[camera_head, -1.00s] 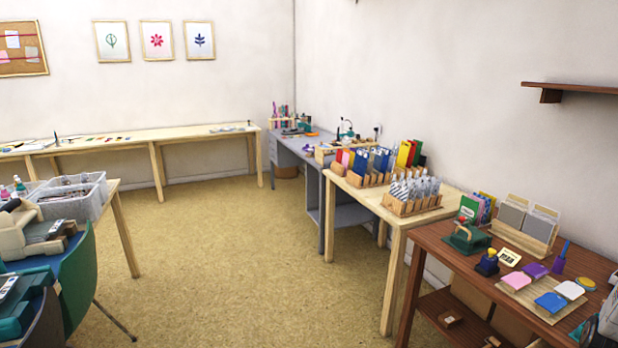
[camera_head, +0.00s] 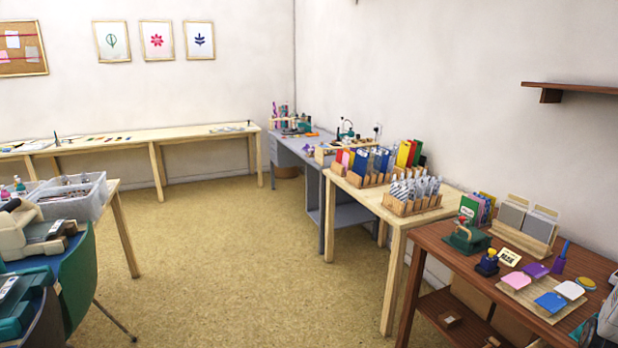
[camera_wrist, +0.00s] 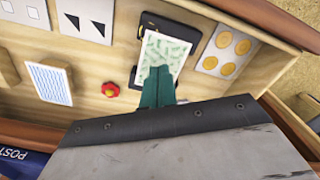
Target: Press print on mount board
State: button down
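In the wrist view, a pale card with a green pattern, the print (camera_wrist: 166,58), is at the tips of my gripper (camera_wrist: 157,84). The two teal fingers are close together and appear to pinch the near edge of the print. The print overlaps a black board, apparently the mount board (camera_wrist: 142,75), which shows around its edges. I cannot tell whether the print touches the board or hangs just above it. In the head view, only a bit of my arm shows at the bottom right corner; the print and the black board cannot be made out there.
In the wrist view, a red knob (camera_wrist: 110,89) stands left of the black board. A white card with gold discs (camera_wrist: 226,48) lies right. A blue-striped card (camera_wrist: 49,82) lies left. In the head view, coloured inkpads (camera_head: 551,302) sit on the brown table (camera_head: 437,243).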

jog(key=shift+f, duration=0.7)
dwell(1.1)
jog(key=shift+r, duration=3.55)
jog(key=s+a+r+n, duration=0.2)
jog(key=s+a+r, duration=0.2)
jog(key=a+r, duration=0.6)
jog(key=s+a+r+n+t, duration=0.1)
jog(key=s+a+r+n, duration=0.2)
jog(key=a+r, duration=0.7)
jog(key=s+a+r+n, duration=0.2)
jog(key=s+a+r, duration=0.3)
jog(key=a+r, duration=0.5)
jog(key=shift+s+a+r, duration=0.25)
jog(key=shift+s+r, duration=0.05)
jog(key=shift+r, duration=0.55)
